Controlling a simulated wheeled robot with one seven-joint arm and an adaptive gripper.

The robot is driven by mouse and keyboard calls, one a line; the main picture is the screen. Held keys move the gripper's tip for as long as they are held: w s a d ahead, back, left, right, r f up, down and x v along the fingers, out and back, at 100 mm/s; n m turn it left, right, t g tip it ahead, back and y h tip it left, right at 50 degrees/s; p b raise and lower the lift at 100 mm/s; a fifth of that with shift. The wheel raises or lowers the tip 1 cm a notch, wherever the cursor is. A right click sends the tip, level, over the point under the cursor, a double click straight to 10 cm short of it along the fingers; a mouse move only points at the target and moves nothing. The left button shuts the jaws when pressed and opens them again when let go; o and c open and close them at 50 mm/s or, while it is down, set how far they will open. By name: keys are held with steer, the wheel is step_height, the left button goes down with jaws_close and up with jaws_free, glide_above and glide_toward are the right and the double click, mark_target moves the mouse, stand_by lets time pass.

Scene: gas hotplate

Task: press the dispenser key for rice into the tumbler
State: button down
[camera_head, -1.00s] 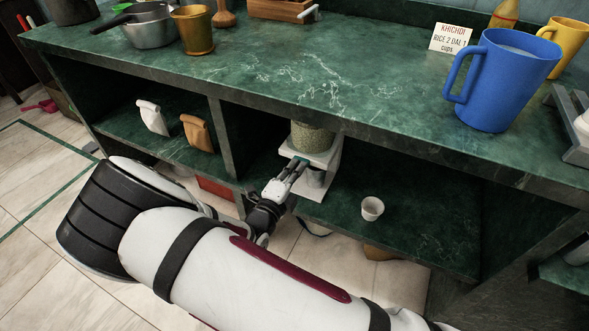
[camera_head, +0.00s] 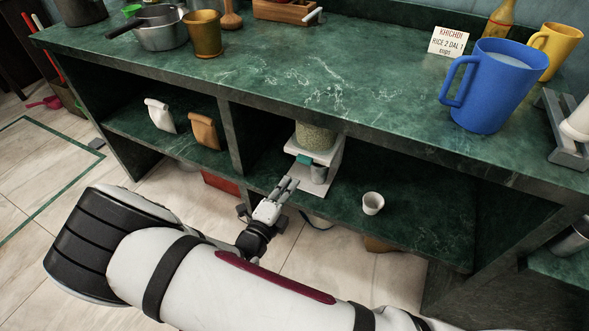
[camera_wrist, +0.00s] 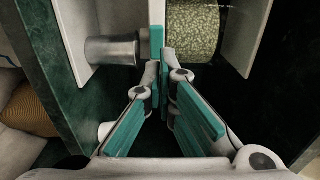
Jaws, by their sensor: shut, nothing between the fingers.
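The dispenser (camera_head: 330,158) stands on the lower shelf, a white frame with a clear jar of greenish grain (camera_head: 314,137) on top. Its teal key (camera_head: 304,160) sits on the front below the jar and also shows in the wrist view (camera_wrist: 156,43). A metal tumbler (camera_head: 319,175) stands under the key inside the frame; in the wrist view it appears sideways (camera_wrist: 112,50). What is in the tumbler is hidden. My gripper (camera_head: 288,185) is shut and empty, in front of the dispenser and apart from the key; its teal-padded fingers (camera_wrist: 161,68) point at the key.
A small white cup (camera_head: 372,203) stands on the shelf to the right. Two pouches, white (camera_head: 160,115) and brown (camera_head: 204,131), stand in the left compartment. The green countertop (camera_head: 300,85) overhangs the dispenser. A blue jug (camera_head: 489,88) and a recipe card (camera_head: 449,41) are on top.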

steer(key=shift+p+v, duration=0.45)
steer(key=shift+v, duration=2.2)
